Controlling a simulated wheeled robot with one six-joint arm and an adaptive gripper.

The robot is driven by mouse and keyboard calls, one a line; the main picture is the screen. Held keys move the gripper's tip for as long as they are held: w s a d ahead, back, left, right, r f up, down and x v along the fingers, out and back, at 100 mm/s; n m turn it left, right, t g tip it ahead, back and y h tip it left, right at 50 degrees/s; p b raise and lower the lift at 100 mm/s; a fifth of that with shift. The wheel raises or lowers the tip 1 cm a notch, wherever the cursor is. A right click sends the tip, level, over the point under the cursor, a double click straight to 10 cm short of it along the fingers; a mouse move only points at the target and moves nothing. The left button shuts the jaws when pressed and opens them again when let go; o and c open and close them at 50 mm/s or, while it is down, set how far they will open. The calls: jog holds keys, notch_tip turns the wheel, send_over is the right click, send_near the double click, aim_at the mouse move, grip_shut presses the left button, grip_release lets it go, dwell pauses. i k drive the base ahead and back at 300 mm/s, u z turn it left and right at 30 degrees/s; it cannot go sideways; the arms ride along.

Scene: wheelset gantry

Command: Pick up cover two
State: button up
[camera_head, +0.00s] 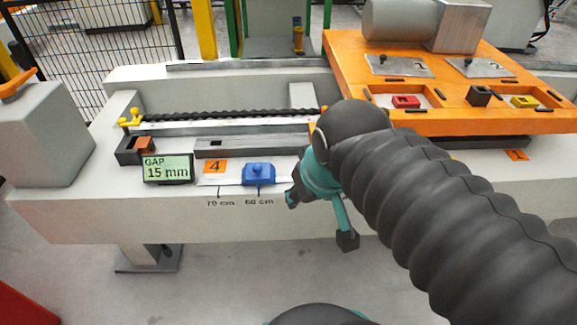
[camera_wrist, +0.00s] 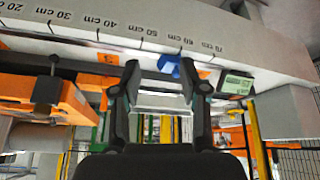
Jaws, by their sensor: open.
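Two flat grey metal covers lie side by side on the orange table (camera_head: 345,55). The right one, cover two (camera_head: 478,67), has a mark that looks like a 2 and a small dark knob. The left cover (camera_head: 400,66) also has a knob and a mark. My gripper (camera_head: 318,220) is open and empty, hanging over the front edge of the white bench, right of the blue block (camera_head: 258,174) and well away from both covers. Its two spread fingers show in the wrist view (camera_wrist: 160,85). I cannot make out cover two in the wrist view.
On the orange table, a red block (camera_head: 405,101), a black block (camera_head: 479,95) and a yellow block (camera_head: 524,101) sit near the front. A gap display (camera_head: 167,169) reads 15 mm on the bench (camera_head: 100,215).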

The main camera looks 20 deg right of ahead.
aim_at(478, 67)
jog(key=z, duration=3.2)
jog(key=i, duration=0.9)
jog(key=u, duration=2.6)
